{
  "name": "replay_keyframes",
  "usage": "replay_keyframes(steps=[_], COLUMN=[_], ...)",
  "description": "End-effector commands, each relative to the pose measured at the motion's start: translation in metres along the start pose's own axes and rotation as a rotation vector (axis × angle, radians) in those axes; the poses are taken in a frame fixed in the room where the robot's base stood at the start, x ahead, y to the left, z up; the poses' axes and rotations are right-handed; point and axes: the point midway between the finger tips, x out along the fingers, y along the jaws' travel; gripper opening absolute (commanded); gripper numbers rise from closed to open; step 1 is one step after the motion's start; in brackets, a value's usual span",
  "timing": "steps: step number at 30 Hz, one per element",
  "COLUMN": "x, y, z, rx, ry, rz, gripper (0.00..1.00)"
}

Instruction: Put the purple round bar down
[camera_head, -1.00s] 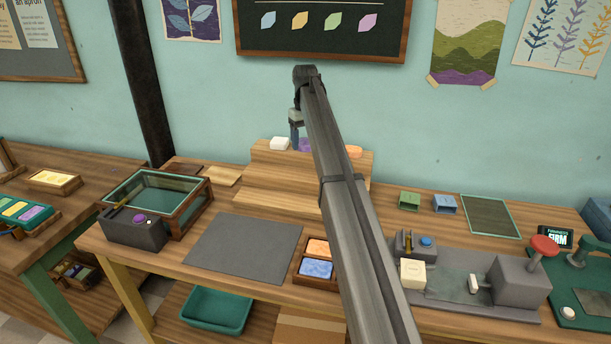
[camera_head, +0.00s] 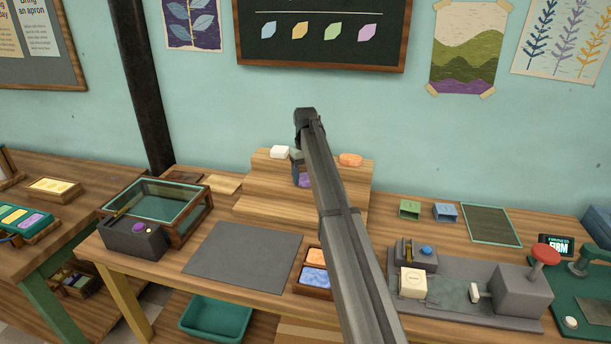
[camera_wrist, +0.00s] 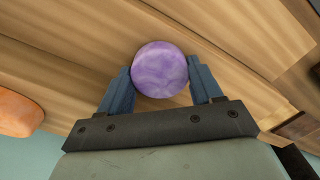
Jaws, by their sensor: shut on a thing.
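The purple round bar (camera_wrist: 160,69) is marbled and sits between the two blue fingers of my gripper (camera_wrist: 162,84) in the wrist view. The fingers touch it on both sides. In the head view the bar (camera_head: 305,181) shows only in part beside my arm, in front of the wooden stepped stand (camera_head: 262,187). My gripper (camera_head: 298,172) is mostly hidden behind the arm there. Wooden step boards lie behind the bar in the wrist view; I cannot tell whether it touches one.
A white bar (camera_head: 280,152) and an orange bar (camera_head: 350,160) sit on the stand's top step. The grey mat (camera_head: 243,257) in front is bare. A glass-topped box (camera_head: 160,203) stands left, a dark two-part tray (camera_head: 313,291) right of the mat.

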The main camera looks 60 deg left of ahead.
Motion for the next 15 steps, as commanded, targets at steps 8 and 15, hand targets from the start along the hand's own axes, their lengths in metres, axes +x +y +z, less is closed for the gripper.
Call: replay_keyframes(steps=[8, 15], x=[0.0006, 0.0022], y=[0.0000, 0.0001], z=[-0.0002, -0.0002], rx=[0.000, 0.000], ry=[0.000, 0.001], rz=[0.000, 0.000], gripper=[0.33, 0.75])
